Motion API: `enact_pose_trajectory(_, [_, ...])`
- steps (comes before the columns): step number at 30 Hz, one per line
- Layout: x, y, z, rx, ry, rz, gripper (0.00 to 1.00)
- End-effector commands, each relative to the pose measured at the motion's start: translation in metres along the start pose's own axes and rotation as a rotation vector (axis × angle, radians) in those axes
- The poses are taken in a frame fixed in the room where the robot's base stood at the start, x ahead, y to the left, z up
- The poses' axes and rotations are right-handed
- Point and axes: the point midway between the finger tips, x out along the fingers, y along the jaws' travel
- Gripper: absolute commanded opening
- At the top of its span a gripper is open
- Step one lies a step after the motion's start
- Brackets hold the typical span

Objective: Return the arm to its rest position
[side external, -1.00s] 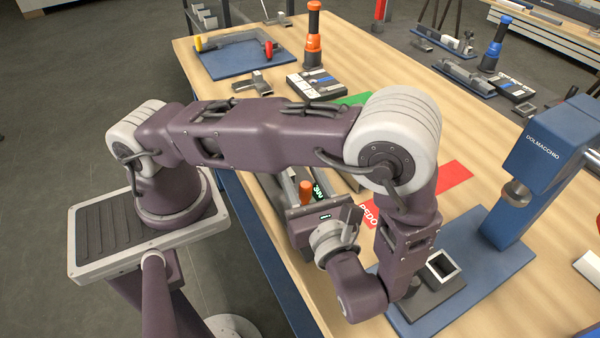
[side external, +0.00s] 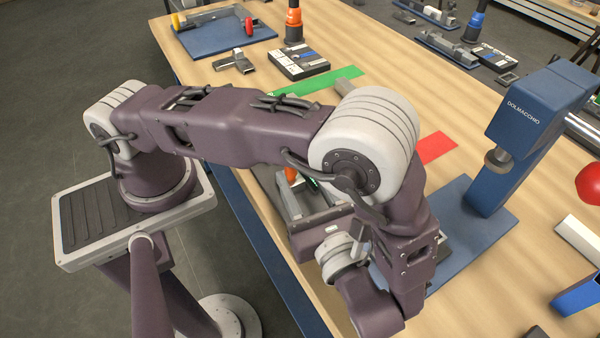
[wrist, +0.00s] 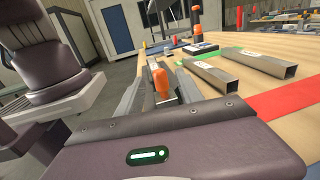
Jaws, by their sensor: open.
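My arm reaches from its base over the wooden bench, bent at the white elbow joint, in the side external view. My gripper (side external: 298,192) is low over the near side of the bench, partly hidden behind my arm. In the wrist view, its housing with a lit green display fills the bottom, and its grey fingers point away and stand apart. An orange-topped piece (wrist: 161,84) shows between the fingers. I cannot tell whether it touches them. I see nothing clearly held.
A blue press (side external: 505,150) stands on a blue plate right of my arm. Two grey square tubes (wrist: 262,64) lie near a red strip (side external: 437,147) and a green strip (side external: 340,77). A black-and-white box (side external: 298,64) lies farther back. A red ball (side external: 589,183) is at right.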

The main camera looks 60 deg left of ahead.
Motion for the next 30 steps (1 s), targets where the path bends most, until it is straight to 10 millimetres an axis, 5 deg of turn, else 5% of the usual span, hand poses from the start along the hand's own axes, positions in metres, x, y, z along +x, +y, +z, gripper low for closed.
enact_pose_trajectory(4, [0.011, -0.001, 0.020, -0.056, 0.114, 0.099, 0.43])
enact_pose_trajectory(8, [0.035, 0.007, 0.060, -0.220, 0.384, 0.330, 0.43])
enact_pose_trajectory(18, [0.065, 0.058, 0.142, -1.028, 1.117, 0.896, 0.43])
enact_pose_trajectory(24, [0.065, 0.070, 0.168, -1.530, 1.376, 1.014, 0.43])
enact_pose_trajectory(30, [0.064, 0.071, 0.177, -1.709, 1.452, 1.022, 0.43])
